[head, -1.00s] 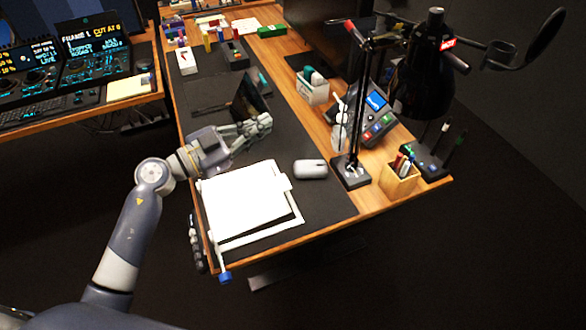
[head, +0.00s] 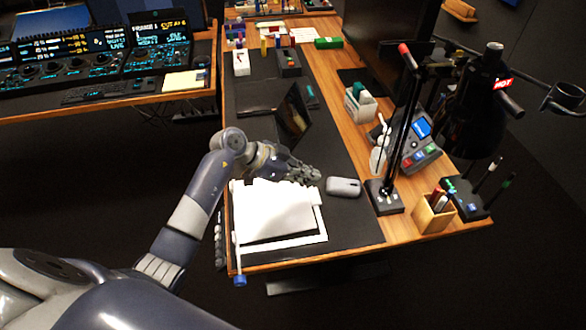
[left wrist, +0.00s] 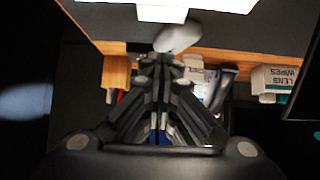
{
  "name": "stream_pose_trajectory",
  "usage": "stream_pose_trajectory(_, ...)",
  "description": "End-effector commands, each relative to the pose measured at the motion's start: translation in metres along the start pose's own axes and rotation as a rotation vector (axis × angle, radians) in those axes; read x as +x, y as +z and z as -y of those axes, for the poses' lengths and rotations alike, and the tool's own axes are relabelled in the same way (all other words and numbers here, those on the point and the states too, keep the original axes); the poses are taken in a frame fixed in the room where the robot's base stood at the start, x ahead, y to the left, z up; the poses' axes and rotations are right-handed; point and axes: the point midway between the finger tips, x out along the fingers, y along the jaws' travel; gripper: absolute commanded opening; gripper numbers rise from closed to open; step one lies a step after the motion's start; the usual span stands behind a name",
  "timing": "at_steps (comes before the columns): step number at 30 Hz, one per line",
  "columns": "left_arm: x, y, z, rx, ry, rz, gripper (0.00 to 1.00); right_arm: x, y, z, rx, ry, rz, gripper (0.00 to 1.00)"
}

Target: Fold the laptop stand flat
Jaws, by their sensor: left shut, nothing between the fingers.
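The white laptop stand (head: 318,238) lies on the dark desk mat near the front left corner of the desk. Its white top plate (head: 275,212) lies low over the base frame; I cannot tell whether it touches the frame all round. A white part at the top edge of the left wrist view (left wrist: 162,12) looks like the stand. My left gripper (head: 310,176) is shut and empty, just beyond the plate's far right corner. It also shows in the left wrist view (left wrist: 158,62). My right gripper is not in view.
A grey mouse (head: 344,187) sits close to the right of my left gripper. A dark open laptop-like panel (head: 292,112) stands behind it. A black lamp (head: 384,197) and a wooden pen cup (head: 433,213) stand at the right. The mat's right front is clear.

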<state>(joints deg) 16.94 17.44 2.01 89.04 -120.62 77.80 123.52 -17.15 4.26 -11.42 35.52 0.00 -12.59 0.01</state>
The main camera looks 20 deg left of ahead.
Motion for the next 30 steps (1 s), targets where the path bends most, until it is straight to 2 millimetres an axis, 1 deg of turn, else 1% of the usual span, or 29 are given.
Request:
stream_pose_trajectory(1,0.011,-0.001,0.000,-0.004,0.002,-0.003,0.00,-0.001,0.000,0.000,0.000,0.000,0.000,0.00)
stream_pose_trajectory(2,0.016,-0.001,-0.001,-0.003,0.002,-0.002,0.00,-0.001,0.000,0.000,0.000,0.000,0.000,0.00)
stream_pose_trajectory(3,0.021,0.006,-0.001,-0.005,0.002,0.001,0.00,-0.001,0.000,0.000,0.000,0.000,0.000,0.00)
stream_pose_trajectory(6,0.031,0.016,-0.001,-0.004,0.001,0.000,0.00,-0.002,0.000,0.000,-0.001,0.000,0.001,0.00)
stream_pose_trajectory(9,0.038,0.023,0.000,-0.002,0.000,-0.001,0.00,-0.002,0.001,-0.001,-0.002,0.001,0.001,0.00)
stream_pose_trajectory(13,0.042,0.028,0.000,-0.001,-0.002,0.000,0.00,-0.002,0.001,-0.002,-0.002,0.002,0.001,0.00)
stream_pose_trajectory(23,0.042,0.029,0.000,0.000,-0.002,0.001,0.00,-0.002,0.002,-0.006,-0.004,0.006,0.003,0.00)
stream_pose_trajectory(26,0.046,0.030,0.000,-0.002,0.001,0.026,0.00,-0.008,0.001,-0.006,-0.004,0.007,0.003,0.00)
stream_pose_trajectory(30,0.058,0.038,0.000,-0.002,0.002,0.095,0.00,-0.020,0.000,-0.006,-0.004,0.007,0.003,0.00)
